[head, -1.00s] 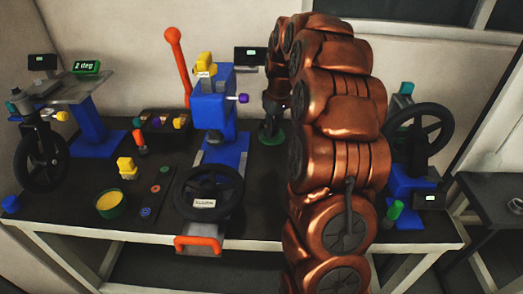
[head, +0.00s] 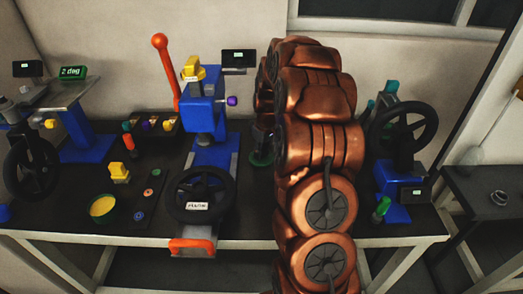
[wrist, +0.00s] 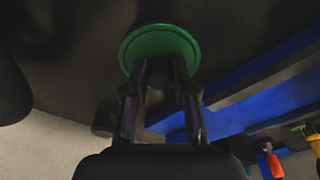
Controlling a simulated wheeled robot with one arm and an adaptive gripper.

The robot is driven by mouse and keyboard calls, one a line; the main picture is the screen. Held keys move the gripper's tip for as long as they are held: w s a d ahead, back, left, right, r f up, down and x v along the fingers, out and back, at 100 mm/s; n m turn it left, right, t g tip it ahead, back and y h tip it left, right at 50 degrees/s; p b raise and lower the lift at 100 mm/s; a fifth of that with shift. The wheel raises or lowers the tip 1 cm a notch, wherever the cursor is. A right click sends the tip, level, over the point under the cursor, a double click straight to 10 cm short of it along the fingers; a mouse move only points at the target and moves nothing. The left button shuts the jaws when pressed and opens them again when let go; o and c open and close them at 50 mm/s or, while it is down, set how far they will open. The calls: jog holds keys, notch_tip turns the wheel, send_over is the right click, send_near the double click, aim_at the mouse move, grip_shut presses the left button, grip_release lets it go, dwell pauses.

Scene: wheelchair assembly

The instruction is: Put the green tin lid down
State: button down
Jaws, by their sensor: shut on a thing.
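The green tin lid (wrist: 160,45) is a round green disc seen face-on in the wrist view. My gripper (wrist: 160,75) is shut on it, with both fingertips at its lower part. An open green tin (head: 103,208) with yellow contents stands at the bench's front left.
The blue press (head: 205,110) with its red lever stands left of the lid. A black wheel (head: 204,193) lies in front of it. A blue wheel stand (head: 393,185) is at the right. Bare bench lies between press and arm.

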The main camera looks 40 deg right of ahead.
aim_at(266, 160)
jog(key=shift+f, duration=0.2)
jog(key=c, duration=0.9)
grip_release()
jog(key=shift+r, duration=0.1)
jog(key=r, duration=0.4)
jog(key=s+r+b, duration=0.1)
jog(key=r, duration=0.3)
jog(key=r+b, duration=0.1)
jog(key=r, duration=0.3)
jog(key=shift+s+d+r, duration=0.1)
jog(key=shift+s+d, duration=0.05)
jog(key=shift+s, duration=0.2)
jog(key=shift+s, duration=0.1)
